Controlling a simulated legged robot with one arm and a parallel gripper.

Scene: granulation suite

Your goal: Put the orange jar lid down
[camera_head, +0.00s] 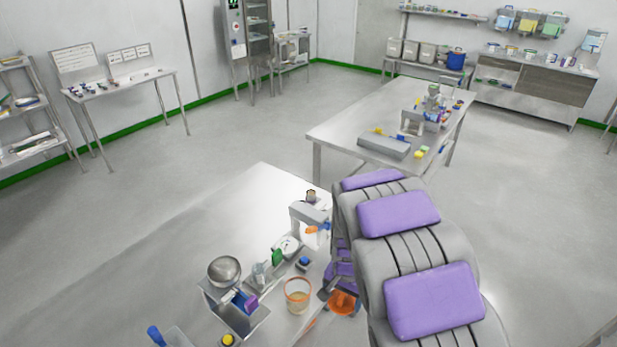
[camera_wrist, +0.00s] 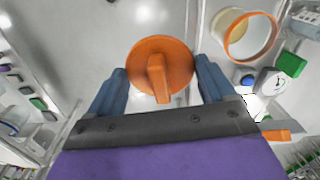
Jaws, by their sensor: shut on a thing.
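The orange jar lid (camera_wrist: 178,60) is a round disc with a raised bar across it. In the wrist view it sits between the two blue fingers of my gripper (camera_wrist: 160,68), which are shut on its edges. In the head view the lid (camera_head: 343,303) shows beside my arm, near the right edge of the steel table; part of my gripper is hidden by the arm. A clear jar (camera_head: 298,297) with an orange rim stands open to the left of the lid. It also shows in the wrist view (camera_wrist: 232,25). I cannot tell the lid's exact height above the table.
The steel table (camera_head: 190,262) has free room at its far left. A metal bowl (camera_head: 224,270), a small blue item (camera_head: 304,263), a green item (camera_head: 277,257) and a white device (camera_head: 308,214) stand near the jar. A second table (camera_head: 345,125) stands farther back.

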